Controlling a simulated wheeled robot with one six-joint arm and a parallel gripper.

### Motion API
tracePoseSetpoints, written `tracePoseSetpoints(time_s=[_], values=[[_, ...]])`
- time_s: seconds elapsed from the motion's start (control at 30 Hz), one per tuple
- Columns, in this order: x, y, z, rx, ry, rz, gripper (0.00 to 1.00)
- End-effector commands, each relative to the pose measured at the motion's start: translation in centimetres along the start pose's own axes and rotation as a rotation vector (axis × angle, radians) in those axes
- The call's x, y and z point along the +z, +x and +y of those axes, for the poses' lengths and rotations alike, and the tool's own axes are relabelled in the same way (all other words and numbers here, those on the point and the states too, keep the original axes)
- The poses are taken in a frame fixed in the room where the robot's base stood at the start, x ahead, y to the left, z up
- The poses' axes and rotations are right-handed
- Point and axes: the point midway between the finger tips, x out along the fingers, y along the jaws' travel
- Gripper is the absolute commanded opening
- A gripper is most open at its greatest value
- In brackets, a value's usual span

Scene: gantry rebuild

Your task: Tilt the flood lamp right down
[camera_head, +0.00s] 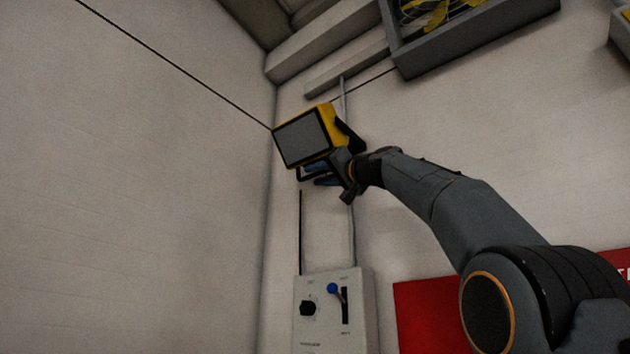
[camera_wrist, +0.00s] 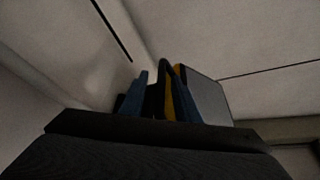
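The flood lamp (camera_head: 300,137) is a yellow box with a grey face and dark frame, high near the wall corner in the head view. Its face points left and somewhat down. A black handle bar (camera_head: 301,176) shows under its lower edge. My gripper (camera_head: 318,175) is at the lamp's underside, its blue fingers beside this bar. In the wrist view the fingers (camera_wrist: 160,97) stand either side of a black upright bar (camera_wrist: 161,80), with the lamp's yellow side and grey face (camera_wrist: 208,95) to the right. Whether the fingers press on the bar is hidden.
A switch box (camera_head: 334,310) with a black knob and a blue-tipped lever is on the wall below. A red panel (camera_head: 430,315) is behind my arm. The wall left of the lamp is clear.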

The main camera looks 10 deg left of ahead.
Motion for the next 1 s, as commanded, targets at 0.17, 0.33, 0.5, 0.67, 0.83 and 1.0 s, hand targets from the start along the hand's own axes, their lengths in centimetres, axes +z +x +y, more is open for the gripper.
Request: tracePoseSetpoints(time_s=[0.17,0.33,0.5,0.67,0.83,1.0], values=[[0.3,-2.0,0.3,0.0,0.0,0.002,0.29],[0.3,-3.9,0.2,0.0,-0.001,0.002,0.29],[0.2,-5.4,0.2,0.0,0.0,0.002,0.29],[0.1,-6.2,0.1,0.0,0.0,0.001,0.29],[0.1,-6.4,0.0,0.0,0.0,0.001,0.29],[0.0,-6.4,0.0,0.0,0.0,0.001,0.29]])
